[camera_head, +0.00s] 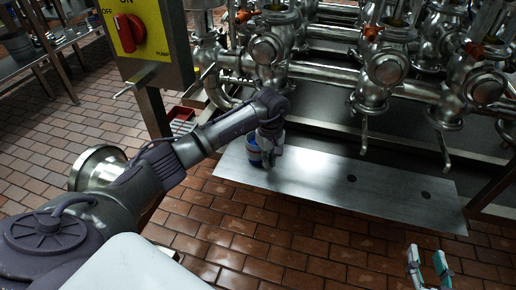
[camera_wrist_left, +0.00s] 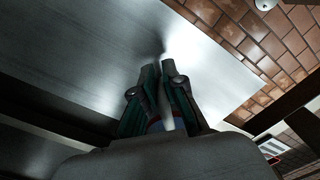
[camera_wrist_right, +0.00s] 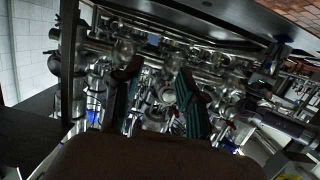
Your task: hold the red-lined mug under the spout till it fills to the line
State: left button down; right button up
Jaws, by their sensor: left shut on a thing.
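My left gripper (camera_head: 268,156) is shut on a mug (camera_head: 252,151) at the left end of the metal shelf (camera_head: 315,184). The mug looks blue and pale; much of it is hidden by the fingers. In the left wrist view, a small blue, red and white part of it (camera_wrist_left: 154,124) shows behind the shut fingers (camera_wrist_left: 160,72). I cannot tell whether it rests on the shelf or hangs just over it, nor see its fill level. Any spout above it is hidden by my arm. My right gripper (camera_head: 428,258) is open and empty at the lower right, and its parted fingers show in its wrist view (camera_wrist_right: 158,75).
Steel valves and pipes (camera_head: 385,68) with orange-red handles (camera_head: 372,33) stand behind the shelf. Thin spouts (camera_head: 364,135) hang over its middle and right. A yellow pump switch box (camera_head: 140,32) with a red knob stands left. The shelf's right part is clear.

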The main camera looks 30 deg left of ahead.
pick_arm(q)
jog(key=shift+s+d+r+p, duration=0.1)
jog(key=shift+s+d+p, duration=0.1)
jog(key=shift+s+p, duration=0.6)
jog(key=shift+s+d+p, duration=0.25)
jog(key=shift+s+p, duration=0.3)
jog(key=shift+s, duration=0.4)
jog(key=s+p, duration=0.1)
jog(key=s, duration=0.1)
jog(key=s+d+p, duration=0.1)
jog(key=s+p, duration=0.1)
jog(key=s, duration=0.1)
jog(key=shift+d, duration=0.1)
pick_arm(e)
jog(key=s+d+f+g+h, duration=0.1)
jog(key=s+d+f+g, duration=0.2)
jog(key=s, duration=0.4)
jog(key=s+d+f+g+h, duration=0.2)
jog(key=s+f+g, duration=0.4)
jog(key=s+g, duration=0.2)
jog(key=shift+d+f+m, duration=0.2)
jog(key=shift+d+m, duration=0.1)
jog(key=shift+d, duration=0.1)
pick_arm(q)
jog(key=shift+s, duration=0.1)
pick_arm(e)
jog(key=shift+s+r, duration=0.1)
